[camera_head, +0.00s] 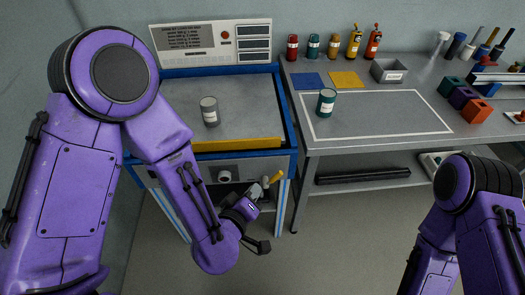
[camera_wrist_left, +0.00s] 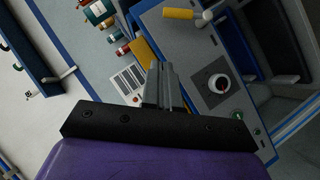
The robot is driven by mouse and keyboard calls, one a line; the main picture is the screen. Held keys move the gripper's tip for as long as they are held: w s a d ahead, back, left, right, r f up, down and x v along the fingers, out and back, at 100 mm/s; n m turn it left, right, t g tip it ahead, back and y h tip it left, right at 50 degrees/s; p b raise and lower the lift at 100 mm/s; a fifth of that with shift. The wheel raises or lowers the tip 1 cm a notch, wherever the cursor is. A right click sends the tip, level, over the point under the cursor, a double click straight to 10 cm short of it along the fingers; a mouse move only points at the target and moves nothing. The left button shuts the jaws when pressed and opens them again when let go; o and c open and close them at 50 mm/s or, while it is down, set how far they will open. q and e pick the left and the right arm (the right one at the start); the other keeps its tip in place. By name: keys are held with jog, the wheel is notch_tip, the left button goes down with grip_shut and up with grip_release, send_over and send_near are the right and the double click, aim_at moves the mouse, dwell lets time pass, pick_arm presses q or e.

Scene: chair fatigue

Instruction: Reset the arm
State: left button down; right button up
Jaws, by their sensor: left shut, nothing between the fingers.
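My left gripper (camera_head: 256,192) is low in front of the blue-framed test machine (camera_head: 180,122). In the left wrist view its two grey fingers (camera_wrist_left: 160,70) are together and empty. A lever with a yellow handle (camera_head: 276,178) and grey joint sits on the machine's front, close beyond the gripper in the head view. The handle also shows in the left wrist view (camera_wrist_left: 178,14), apart from the fingers. A round knob (camera_head: 224,176) on a dark plate is left of the lever. My right arm is at the lower right; its gripper is out of frame.
A grey can (camera_head: 210,112) stands on the machine's bed. The workbench (camera_head: 375,140) to the right holds a teal can (camera_head: 326,103), several bottles, a grey bin (camera_head: 389,71) and coloured blocks (camera_head: 476,110). The floor (camera_head: 335,230) between my arms looks clear.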

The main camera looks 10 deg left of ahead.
pick_arm(q)
jog(key=s+a+f+m+g+y, duration=0.1)
jog(key=s+a+f+g+y, duration=0.15)
jog(key=s+a+f, duration=0.45)
jog(key=s+a+f+m+g+y, duration=0.1)
jog(key=s+a+f+g, duration=0.1)
jog(key=a+f+g, duration=0.5)
jog(key=s+a+f+y, duration=0.1)
jog(key=s+a+f, duration=0.1)
jog(key=s, duration=0.3)
jog(key=s+a+f+y, duration=0.1)
jog(key=s+a+f, duration=0.2)
jog(key=s+f, duration=0.2)
jog(key=shift+s+a+f+g, duration=0.15)
jog(key=shift+s+a+g, duration=0.2)
jog(key=shift+s, duration=0.3)
